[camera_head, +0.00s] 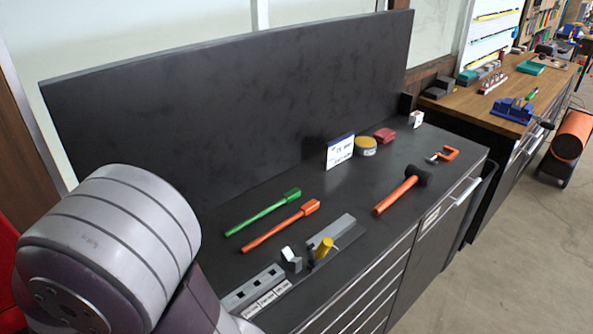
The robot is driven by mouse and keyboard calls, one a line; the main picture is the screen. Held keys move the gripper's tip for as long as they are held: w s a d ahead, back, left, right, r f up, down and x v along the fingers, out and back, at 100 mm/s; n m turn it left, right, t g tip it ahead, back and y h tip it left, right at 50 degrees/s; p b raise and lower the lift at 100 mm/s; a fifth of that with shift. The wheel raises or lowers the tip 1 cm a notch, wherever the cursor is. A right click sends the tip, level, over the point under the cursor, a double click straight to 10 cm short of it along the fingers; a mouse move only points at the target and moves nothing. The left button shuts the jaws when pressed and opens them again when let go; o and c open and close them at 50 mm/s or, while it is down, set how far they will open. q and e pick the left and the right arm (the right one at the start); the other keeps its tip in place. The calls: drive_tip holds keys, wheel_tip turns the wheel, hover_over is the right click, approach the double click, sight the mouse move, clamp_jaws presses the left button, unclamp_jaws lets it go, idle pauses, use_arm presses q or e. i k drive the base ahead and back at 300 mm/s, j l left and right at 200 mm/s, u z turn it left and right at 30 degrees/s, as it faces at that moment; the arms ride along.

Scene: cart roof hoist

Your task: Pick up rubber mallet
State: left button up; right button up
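The rubber mallet (397,193) lies on the dark bench top, towards its right front edge. It has an orange handle pointing to the lower left and a black head at the upper right. Nothing touches or covers it. A grey arm link of mine fills the lower left of the view. Neither of my grippers shows in the head view.
The dark bench (220,208) also holds a green tool (264,213), an orange tool (281,226), a white sign (340,151), a yellow round tin (366,146), an orange clamp (446,155) and metal blocks with a yellow piece (325,247). A tall back panel (230,100) stands behind.

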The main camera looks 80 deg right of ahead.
sight(414, 173)
drive_tip(key=z, duration=3.35)
drive_tip(key=i+l, duration=0.3)
drive_tip(key=i, duration=0.15)
drive_tip(key=i+l+z, duration=0.1)
drive_tip(key=i+l, duration=0.2)
drive_tip(key=i, duration=0.15)
drive_tip(key=i+l, duration=0.25)
drive_tip(key=i, duration=0.2)
drive_tip(key=i+l+z, duration=0.1)
drive_tip(key=i+l, duration=0.15)
drive_tip(key=i, duration=0.2)
drive_tip(key=i+l, duration=0.2)
drive_tip(key=i, duration=0.25)
